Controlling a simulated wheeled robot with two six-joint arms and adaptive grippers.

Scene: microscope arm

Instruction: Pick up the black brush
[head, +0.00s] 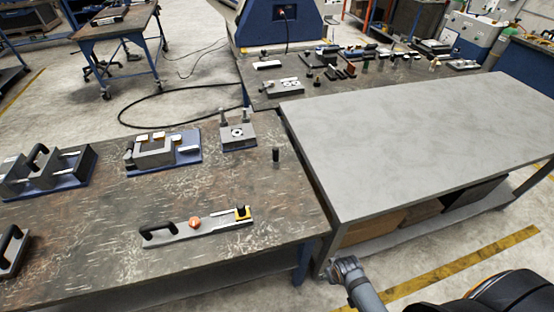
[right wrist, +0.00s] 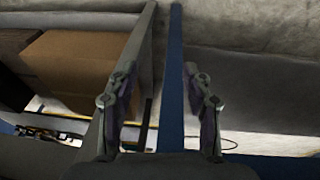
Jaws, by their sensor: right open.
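A small dark upright cylinder (head: 276,157) stands near the right edge of the worn dark table; I cannot tell for sure whether it is the black brush. Several small dark items (head: 330,73) stand on the far table, too small to identify. My right gripper (right wrist: 160,100) is open and empty in the right wrist view, facing the table edges, with no brush between its fingers. Part of my right arm (head: 360,285) shows at the bottom of the head view, below the tables. My left gripper is not in view.
A fixture plate with a black handle (head: 195,227) lies on the worn table (head: 90,240), with several metal fixtures behind it. The grey table (head: 420,140) on the right has a bare top. Cardboard boxes (right wrist: 75,70) sit on its lower shelf.

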